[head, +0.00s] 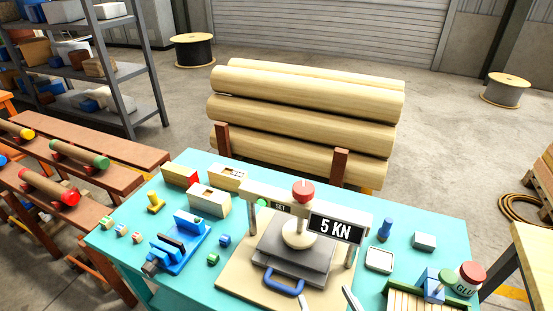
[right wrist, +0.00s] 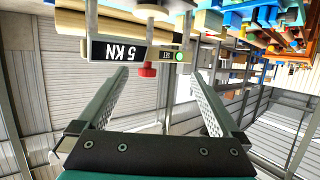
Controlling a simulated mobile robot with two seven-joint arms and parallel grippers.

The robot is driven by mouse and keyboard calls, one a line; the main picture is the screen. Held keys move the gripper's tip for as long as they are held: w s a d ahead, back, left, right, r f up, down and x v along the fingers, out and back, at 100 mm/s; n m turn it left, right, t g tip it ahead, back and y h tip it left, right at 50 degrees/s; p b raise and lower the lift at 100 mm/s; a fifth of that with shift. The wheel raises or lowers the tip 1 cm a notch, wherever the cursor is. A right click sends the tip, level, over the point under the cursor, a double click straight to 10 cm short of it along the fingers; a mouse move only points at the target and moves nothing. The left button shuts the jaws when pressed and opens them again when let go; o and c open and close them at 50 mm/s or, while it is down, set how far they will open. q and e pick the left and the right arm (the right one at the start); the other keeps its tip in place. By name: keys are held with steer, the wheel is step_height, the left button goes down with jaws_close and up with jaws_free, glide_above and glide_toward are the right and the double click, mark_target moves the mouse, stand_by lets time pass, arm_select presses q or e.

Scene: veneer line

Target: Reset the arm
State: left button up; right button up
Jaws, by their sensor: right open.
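My right gripper (head: 350,298) shows only at its fingertips at the bottom edge of the head view, in front of the press. In the right wrist view my right gripper (right wrist: 160,85) is open, with its two fingers well apart and nothing between them. The press (head: 300,240) with the 5 KN sign (head: 336,229) and a red knob (head: 303,191) stands on the teal table (head: 455,232). The sign also shows upside down in the right wrist view (right wrist: 105,52). My left gripper is in neither view.
A blue vise (head: 180,243), small blocks and boxes lie left of the press. A blue peg (head: 385,229), a white tray (head: 380,260) and a glue pot (head: 469,277) stand to its right. Logs (head: 305,110) are stacked behind the table.

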steer(key=s+d+f+g+h, duration=0.1)
steer(key=s+d+g, duration=0.2)
steer(key=s+g, duration=0.25)
steer(key=s+d+g+h, duration=0.2)
steer(key=s+d+g, duration=0.1)
steer(key=s+g, duration=0.25)
steer(key=s+f+b, duration=0.3)
steer(key=f+b, duration=0.7)
steer(key=f, duration=2.3)
arm_select(q)
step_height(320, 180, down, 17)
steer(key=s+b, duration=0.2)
steer(key=b, duration=0.5)
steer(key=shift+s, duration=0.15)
arm_select(e)
steer(key=s+d+f+g, duration=0.1)
steer(key=s+f, duration=0.6)
steer(key=f, duration=0.3)
steer(key=s+d+f+g, duration=0.1)
steer(key=s+d+f, duration=0.1)
steer(key=s+f, duration=0.5)
step_height(320, 180, down, 3)
steer(key=shift+s, duration=0.4)
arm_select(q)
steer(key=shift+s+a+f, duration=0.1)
